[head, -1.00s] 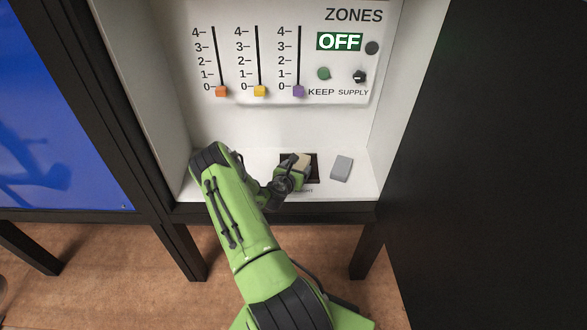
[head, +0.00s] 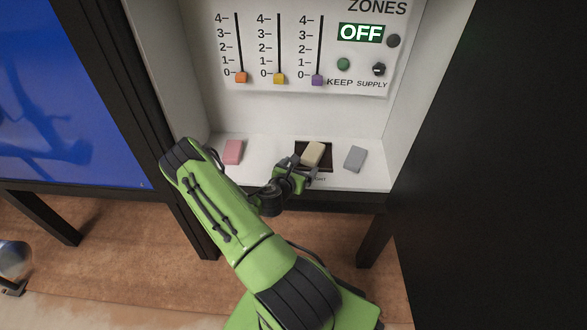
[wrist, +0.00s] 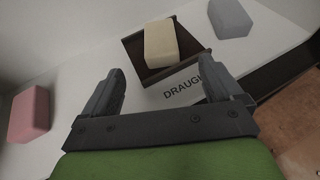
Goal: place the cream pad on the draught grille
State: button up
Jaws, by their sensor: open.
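The cream pad (head: 314,153) lies on the dark draught grille (head: 327,166) on the white shelf. In the wrist view the cream pad (wrist: 171,48) sits on the grille (wrist: 151,74), a little beyond my fingertips and slightly angled to the grille's edges. My gripper (head: 301,160) is open and empty. In the wrist view its two fingers (wrist: 160,69) stand wide apart, with a gap between them and the pad. Part of the "DRAUGHT" label in front of the grille is hidden by the right finger.
A pink pad (head: 233,152) lies left of the grille and a grey pad (head: 355,158) lies right of it. Sliders and a panel (head: 300,50) reading OFF are on the back wall. Side walls bound the shelf. Bare shelf lies between the pink pad and the grille.

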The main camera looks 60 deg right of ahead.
jog(key=w+a+r+m+y, duration=0.3)
jog(key=a+r+m+y, duration=0.1)
jog(key=a+r+m, duration=0.45)
jog(key=w+a+r+m+y, duration=0.3)
jog(key=a+r+m, duration=0.5)
jog(key=m, duration=0.1)
jog(key=s+a+r+t+y, duration=0.2)
jog(key=s+a+r, duration=0.3)
jog(key=a, duration=0.5)
jog(key=s+a+r+m+t+y, duration=0.1)
jog(key=s+a+r+y, duration=0.3)
jog(key=a, duration=0.6)
notch_tip(320, 180, up, 3)
jog(key=shift+s+a+r+t+y, duration=0.1)
jog(key=shift+s+a+t+y, duration=0.2)
jog(key=shift+s+t, duration=0.6)
